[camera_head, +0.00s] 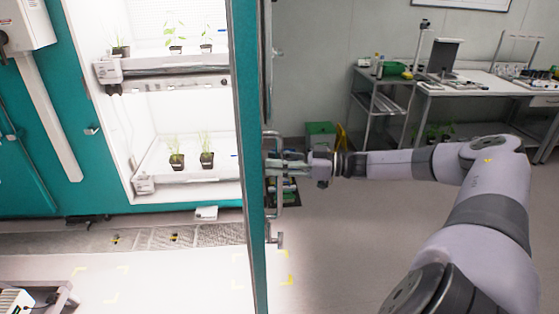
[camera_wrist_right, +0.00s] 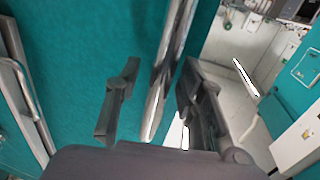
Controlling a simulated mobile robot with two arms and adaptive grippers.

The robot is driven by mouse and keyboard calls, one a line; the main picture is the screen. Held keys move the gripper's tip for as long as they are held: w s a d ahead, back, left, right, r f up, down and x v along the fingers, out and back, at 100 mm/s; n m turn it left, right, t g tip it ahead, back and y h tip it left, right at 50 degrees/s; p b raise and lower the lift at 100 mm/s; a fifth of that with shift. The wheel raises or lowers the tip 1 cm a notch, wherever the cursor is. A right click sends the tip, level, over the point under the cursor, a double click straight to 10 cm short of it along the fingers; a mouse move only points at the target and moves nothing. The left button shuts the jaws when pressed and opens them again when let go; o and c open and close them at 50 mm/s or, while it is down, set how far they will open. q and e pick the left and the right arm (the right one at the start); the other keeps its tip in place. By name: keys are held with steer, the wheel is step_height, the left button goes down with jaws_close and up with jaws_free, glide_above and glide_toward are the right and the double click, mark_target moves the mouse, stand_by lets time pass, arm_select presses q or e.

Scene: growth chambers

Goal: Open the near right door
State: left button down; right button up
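The near right door (camera_head: 249,150) is teal and stands swung out, seen almost edge-on in the head view. The lit chamber interior (camera_head: 150,120) is exposed to its left. The door's metal bar handle (camera_head: 275,208) is on its right face. My right gripper (camera_head: 282,165) is at this handle. In the right wrist view the handle (camera_wrist_right: 178,45) runs between the two fingers of my right gripper (camera_wrist_right: 160,85). The fingers are apart, with a visible gap between the left finger and the bar; contact on the right side is unclear. My left gripper is not in view.
Potted seedlings (camera_head: 177,160) stand on two white shelves inside the chamber. A wheeled cart (camera_head: 382,103) and a lab table (camera_head: 480,82) are at the back right. A green box (camera_head: 320,135) is by the wall. Open floor (camera_head: 340,240) lies right of the door.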

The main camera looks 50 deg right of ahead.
steer(key=v, duration=1.2)
